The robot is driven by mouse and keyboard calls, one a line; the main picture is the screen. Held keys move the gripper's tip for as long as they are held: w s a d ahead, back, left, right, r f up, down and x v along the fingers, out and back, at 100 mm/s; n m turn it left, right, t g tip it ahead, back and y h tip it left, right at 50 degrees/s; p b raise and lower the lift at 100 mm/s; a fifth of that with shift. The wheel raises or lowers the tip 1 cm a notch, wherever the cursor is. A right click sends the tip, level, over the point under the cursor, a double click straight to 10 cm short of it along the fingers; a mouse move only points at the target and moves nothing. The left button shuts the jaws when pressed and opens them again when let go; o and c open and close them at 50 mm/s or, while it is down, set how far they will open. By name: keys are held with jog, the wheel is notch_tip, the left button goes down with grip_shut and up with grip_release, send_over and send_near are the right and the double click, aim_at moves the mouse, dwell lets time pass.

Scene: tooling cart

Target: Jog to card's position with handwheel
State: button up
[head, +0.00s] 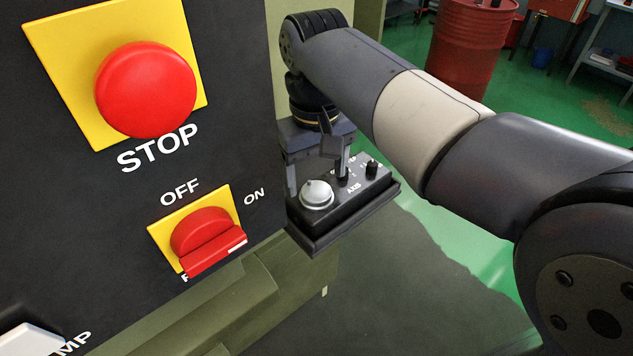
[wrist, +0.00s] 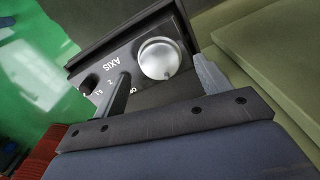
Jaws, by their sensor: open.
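A black handwheel box (head: 347,205) with the word AXIS and other white markings is in the middle of the head view. It also shows in the wrist view (wrist: 118,47). Its silver round handwheel (head: 317,194) is at the left end of its face, and it is also in the wrist view (wrist: 158,58). A black knob (head: 372,167) stands at the right end. My gripper (head: 316,181) is open at the box, one finger on each side of the handwheel in the wrist view (wrist: 162,68). I cannot tell whether the fingers touch it. No card is visible.
A dark panel (head: 40,190) at left carries a red STOP button (head: 145,89) and a red OFF/ON switch (head: 203,236). An olive ledge (head: 240,295) runs below. A red drum (head: 468,50) stands behind on the green floor.

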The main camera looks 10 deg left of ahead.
aim_at(316, 190)
jog(key=shift+f, duration=1.55)
jog(key=shift+c, duration=0.2)
jog(key=c, duration=0.9)
jog(key=shift+c, duration=0.2)
